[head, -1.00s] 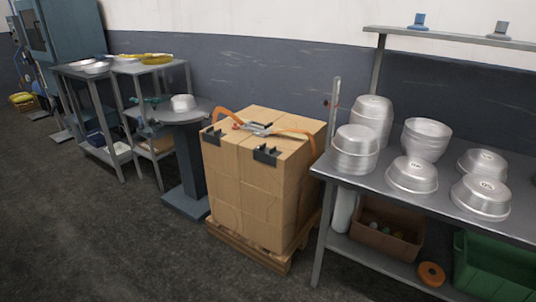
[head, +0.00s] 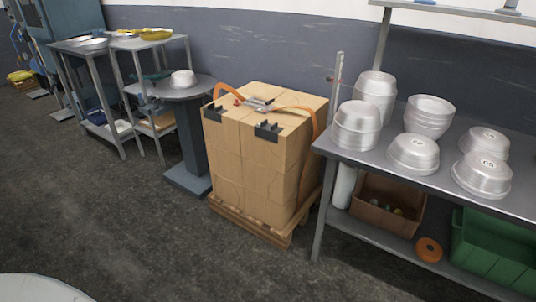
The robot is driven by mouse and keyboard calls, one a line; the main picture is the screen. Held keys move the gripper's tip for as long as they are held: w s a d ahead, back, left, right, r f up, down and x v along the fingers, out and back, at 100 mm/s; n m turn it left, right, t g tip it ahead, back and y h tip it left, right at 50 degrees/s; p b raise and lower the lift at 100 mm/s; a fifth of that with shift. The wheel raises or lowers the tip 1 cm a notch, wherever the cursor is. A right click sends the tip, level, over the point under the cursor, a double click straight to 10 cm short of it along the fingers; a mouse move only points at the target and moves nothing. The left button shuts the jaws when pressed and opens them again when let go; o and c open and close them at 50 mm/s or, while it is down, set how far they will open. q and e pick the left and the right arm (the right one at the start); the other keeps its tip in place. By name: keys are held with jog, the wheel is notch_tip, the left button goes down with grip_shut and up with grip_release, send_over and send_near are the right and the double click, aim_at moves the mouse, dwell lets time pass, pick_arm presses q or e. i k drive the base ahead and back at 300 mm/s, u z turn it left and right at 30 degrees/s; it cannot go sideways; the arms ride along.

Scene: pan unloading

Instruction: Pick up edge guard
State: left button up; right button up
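Two black edge guards sit on the top front edge of a stack of cardboard boxes (head: 242,165). The left edge guard (head: 213,112) is near the stack's left corner. The right edge guard (head: 268,131) is nearer the middle of the front edge. An orange strap (head: 292,107) with a metal buckle (head: 258,103) lies loosely across the top of the stack. Neither of my grippers is in view.
The stack stands on a wooden pallet (head: 250,222). A metal table (head: 385,160) with several metal pans stands to its right. A round pedestal table (head: 170,88) with one pan stands to its left. The floor (head: 150,240) in front is clear.

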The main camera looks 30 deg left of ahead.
aim_at(264, 130)
jog(key=k, duration=0.6)
jog(key=u, duration=0.95)
jog(key=i, duration=1.8)
jog(key=z, duration=0.55)
